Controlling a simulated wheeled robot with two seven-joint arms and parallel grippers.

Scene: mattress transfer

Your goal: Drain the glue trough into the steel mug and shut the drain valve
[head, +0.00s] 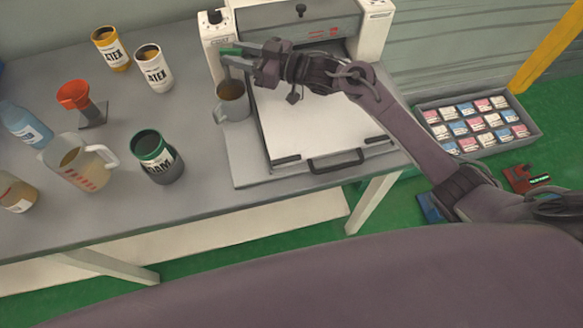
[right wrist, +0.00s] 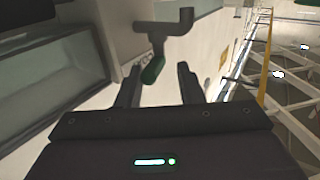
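The steel mug (head: 233,106) stands upright at the left front of the white machine, with brown in its mouth. The drain valve's green handle (head: 230,51) is above it by the left post; the right wrist view shows the green handle (right wrist: 152,70) hanging from a dark pipe (right wrist: 165,28). My right gripper (head: 231,56) is at the handle. In the right wrist view its fingers (right wrist: 160,84) are apart, with the handle's end between or just beyond them; contact cannot be told. The glue trough cannot be clearly made out. My left gripper is not in view.
The machine's flat bed (head: 310,125) with a front handle lies under my right arm. A green-rimmed can (head: 160,165), a measuring jug (head: 78,165), a red funnel (head: 75,95) and two labelled tins (head: 153,68) stand to the left. A tray of small boxes (head: 425,108) lies right.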

